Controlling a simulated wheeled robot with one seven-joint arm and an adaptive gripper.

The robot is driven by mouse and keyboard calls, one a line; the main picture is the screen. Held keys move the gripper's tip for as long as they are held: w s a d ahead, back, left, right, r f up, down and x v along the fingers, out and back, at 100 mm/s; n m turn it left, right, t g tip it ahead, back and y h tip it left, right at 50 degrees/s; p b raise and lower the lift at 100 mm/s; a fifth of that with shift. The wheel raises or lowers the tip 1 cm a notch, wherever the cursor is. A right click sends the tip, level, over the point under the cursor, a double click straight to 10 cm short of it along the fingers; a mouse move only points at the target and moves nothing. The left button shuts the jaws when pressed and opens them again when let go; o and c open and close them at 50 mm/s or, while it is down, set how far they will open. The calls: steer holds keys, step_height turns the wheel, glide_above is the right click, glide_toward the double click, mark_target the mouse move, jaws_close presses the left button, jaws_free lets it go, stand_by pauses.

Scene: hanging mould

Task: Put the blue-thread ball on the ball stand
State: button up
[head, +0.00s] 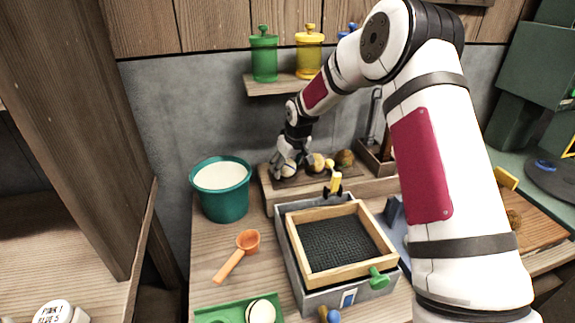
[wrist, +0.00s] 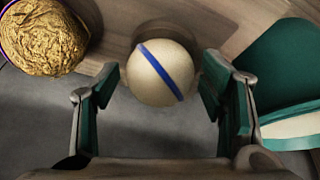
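A cream ball with a blue thread band (wrist: 160,74) sits between the two fingers of my gripper (wrist: 160,88) in the wrist view. The fingers are open, with a small gap on each side of the ball. In the head view my gripper (head: 289,163) reaches down over this ball at the left end of a raised wooden ledge (head: 290,195). Two other balls, a pale one (head: 317,163) and a brown one (head: 345,158), sit in a row to its right. I cannot tell for certain which thing is the ball stand.
A teal bucket (head: 222,192) of white stuff stands left of the ledge. An orange scoop (head: 240,255) and a wood-framed sieve on a grey box (head: 340,287) lie in front. A golden textured ball (wrist: 42,38) is close to the left finger. Jars stand on a shelf (head: 275,86) above.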

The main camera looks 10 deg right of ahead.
stand_by(0.3)
steer(key=s+r+h+p, duration=0.1)
steer(key=s+r, duration=0.7)
steer(key=r, duration=0.3)
steer(key=s+r+p, duration=0.2)
steer(key=s+r, duration=0.6)
steer(key=r, duration=0.3)
steer(key=s+r+m+p, duration=0.1)
steer(key=s+r+p, duration=0.1)
steer(key=s, duration=1)
steer(key=s+r+m+p, duration=0.2)
steer(key=s+r, duration=0.2)
steer(key=s, duration=0.8)
steer(key=s+r+m+p, duration=0.1)
steer(key=s+r+p, duration=0.1)
steer(key=s, duration=1)
steer(key=shift+s+r, duration=0.3)
steer(key=shift+r, duration=0.3)
steer(key=shift+d, duration=0.1)
